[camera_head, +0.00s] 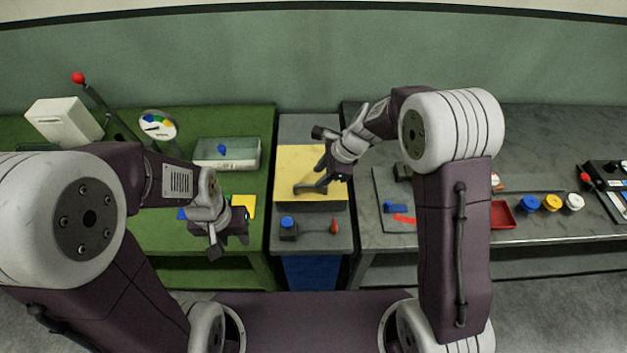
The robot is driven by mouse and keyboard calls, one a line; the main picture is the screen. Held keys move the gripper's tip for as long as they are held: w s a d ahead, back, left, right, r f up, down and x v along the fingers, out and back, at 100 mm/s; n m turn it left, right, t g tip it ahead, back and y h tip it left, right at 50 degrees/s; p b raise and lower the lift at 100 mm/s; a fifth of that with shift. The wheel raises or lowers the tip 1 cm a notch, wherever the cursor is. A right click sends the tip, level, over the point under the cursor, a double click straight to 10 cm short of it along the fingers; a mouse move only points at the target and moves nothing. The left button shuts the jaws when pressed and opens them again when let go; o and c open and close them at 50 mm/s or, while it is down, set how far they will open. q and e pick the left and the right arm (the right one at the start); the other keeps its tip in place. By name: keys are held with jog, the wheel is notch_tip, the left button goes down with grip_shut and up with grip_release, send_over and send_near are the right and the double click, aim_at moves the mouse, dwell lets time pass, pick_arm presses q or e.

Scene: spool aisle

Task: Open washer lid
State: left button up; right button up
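A pale yellow flat lid (291,164) covers the box in the middle, between the two benches, and looks closed. A dark handle (310,188) stands on it near its front edge. My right gripper (336,174) is over the right half of the lid, close to the handle's right end. I cannot tell whether it touches the handle or how far its fingers are apart. My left gripper (230,243) is at the front edge of the green bench, left of the lid, with its fingers apart and nothing seen between them.
A small block with a blue knob (288,227) and a red-tipped lever (334,227) sit in front of the lid. A clear tray (228,154) with a blue piece is on the green bench. A red tray (502,215) and several coloured jars (552,203) stand on the grey bench.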

aim_at(311, 185)
jog(key=x, duration=0.5)
jog(key=shift+s+a, duration=0.1)
jog(key=shift+f, duration=0.1)
grip_shut()
dwell(1.1)
